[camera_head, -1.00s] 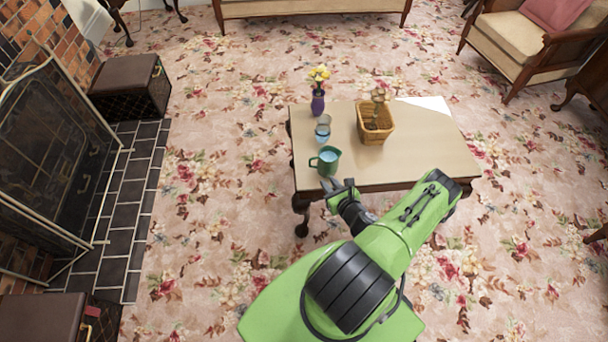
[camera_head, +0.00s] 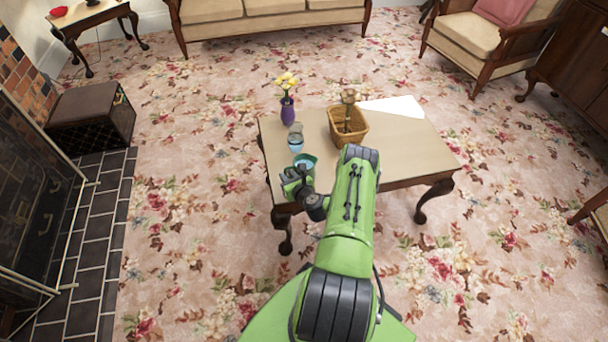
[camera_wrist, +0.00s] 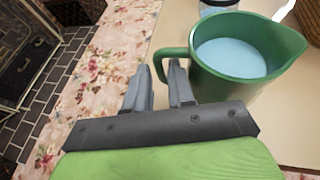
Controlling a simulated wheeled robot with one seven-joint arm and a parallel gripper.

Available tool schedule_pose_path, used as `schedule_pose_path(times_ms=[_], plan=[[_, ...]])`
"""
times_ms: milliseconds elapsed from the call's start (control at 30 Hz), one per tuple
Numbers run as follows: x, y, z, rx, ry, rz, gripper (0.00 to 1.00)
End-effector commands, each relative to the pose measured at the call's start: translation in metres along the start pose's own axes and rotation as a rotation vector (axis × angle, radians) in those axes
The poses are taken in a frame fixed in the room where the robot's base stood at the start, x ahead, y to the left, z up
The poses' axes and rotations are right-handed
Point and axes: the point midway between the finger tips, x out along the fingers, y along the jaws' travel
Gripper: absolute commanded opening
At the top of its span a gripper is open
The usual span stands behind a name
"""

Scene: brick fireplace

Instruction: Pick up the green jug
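The green jug (camera_wrist: 240,88) stands at the near left end of the wooden table (camera_head: 395,150), with pale blue inside. In the head view only the rim of the jug (camera_head: 309,159) shows; my gripper (camera_head: 297,177) hides most of it. In the wrist view my gripper (camera_wrist: 160,72) is at the jug's handle (camera_wrist: 159,62), with one finger on the outer side and the other by the handle's loop. A gap shows between the fingers, and I see no firm grip. Contact with the handle cannot be told.
Behind the jug stand a glass with blue in it (camera_head: 295,144) and a purple vase with yellow flowers (camera_head: 288,112). A wicker basket (camera_head: 357,137) is to the right. A sofa (camera_head: 265,20) stands beyond.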

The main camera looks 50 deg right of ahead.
Motion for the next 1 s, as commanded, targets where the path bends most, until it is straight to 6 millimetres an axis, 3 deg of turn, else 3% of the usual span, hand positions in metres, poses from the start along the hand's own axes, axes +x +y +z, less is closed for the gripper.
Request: schedule_pose_path(times_ms=[167,333,1000], plan=[[0.0001,-0.0001,0.0008,0.001,0.001,0.000,0.23],[-0.0002,0.0000,0.0008,0.001,0.001,0.000,0.00],[-0.0004,0.0000,0.0004,0.001,0.002,0.000,0.00]])
